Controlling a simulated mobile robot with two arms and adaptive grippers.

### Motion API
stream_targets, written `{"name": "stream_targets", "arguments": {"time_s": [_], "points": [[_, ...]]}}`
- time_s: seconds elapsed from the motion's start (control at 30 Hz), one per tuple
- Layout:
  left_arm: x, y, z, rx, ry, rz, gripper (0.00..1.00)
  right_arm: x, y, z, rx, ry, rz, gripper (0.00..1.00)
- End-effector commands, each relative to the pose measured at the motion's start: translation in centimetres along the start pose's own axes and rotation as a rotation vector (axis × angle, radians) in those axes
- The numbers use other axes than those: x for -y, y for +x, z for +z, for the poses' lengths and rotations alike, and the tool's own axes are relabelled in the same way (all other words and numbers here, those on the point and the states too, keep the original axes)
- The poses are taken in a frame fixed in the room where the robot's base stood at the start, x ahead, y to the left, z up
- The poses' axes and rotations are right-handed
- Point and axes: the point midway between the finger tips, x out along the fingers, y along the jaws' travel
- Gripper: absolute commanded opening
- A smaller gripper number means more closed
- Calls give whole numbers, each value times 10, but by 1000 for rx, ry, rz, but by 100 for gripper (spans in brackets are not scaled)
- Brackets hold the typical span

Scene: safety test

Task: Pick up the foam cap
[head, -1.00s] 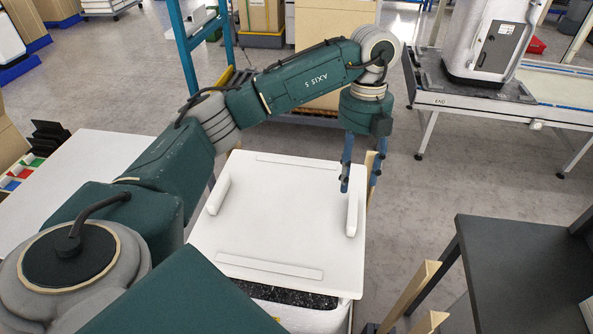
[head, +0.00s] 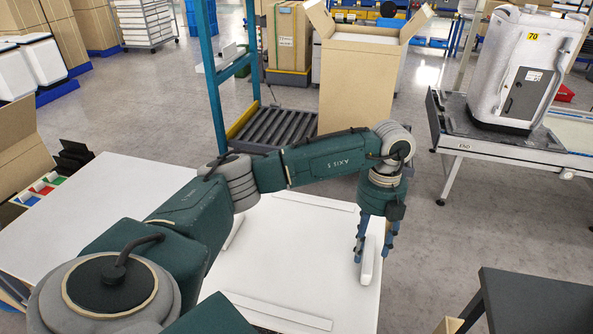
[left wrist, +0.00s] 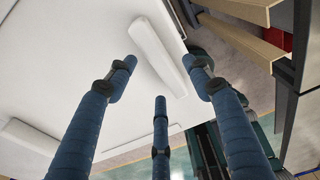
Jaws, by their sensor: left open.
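The foam cap (head: 300,255) is a broad white slab with raised ridges along its edges, lying flat below my left arm. My left gripper (head: 374,254) is open, pointing down at the cap's right ridge (head: 371,264), with blue fingers on either side of it. In the left wrist view, the foam cap (left wrist: 75,55) fills the upper left and its ridge (left wrist: 158,57) lies between the open fingertips (left wrist: 160,76). I cannot tell whether the fingers touch it. My arm hides part of the cap's far left. My right gripper is not in view.
A dark table (head: 530,305) stands at the lower right. A white table (head: 110,205) is at the left. An open cardboard box (head: 357,90) and a roller conveyor (head: 272,128) stand behind. A white machine (head: 517,75) sits on a bench at the right.

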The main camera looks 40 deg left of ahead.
Motion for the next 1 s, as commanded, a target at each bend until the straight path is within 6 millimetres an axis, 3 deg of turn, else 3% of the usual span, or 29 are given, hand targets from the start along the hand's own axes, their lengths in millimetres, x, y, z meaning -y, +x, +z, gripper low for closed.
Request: {"name": "stream_targets", "arguments": {"time_s": [0.03, 0.1, 0.3, 0.5, 0.53, 0.77, 1.0], "points": [[-1, 4, -1, -6, -2, 4, 51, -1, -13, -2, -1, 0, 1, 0], [-1, 15, 0, -5, -1, 4, 51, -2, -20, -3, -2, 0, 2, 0], [0, 36, 2, -2, -1, 0, 51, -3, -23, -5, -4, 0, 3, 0], [0, 38, 2, -1, 0, 0, 51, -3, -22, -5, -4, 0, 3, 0], [0, 38, 2, -1, -1, 0, 49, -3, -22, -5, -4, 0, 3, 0], [0, 38, 2, -1, -1, 0, 3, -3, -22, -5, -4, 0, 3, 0], [0, 37, 2, 0, -1, 0, 0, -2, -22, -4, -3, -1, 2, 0]]}}
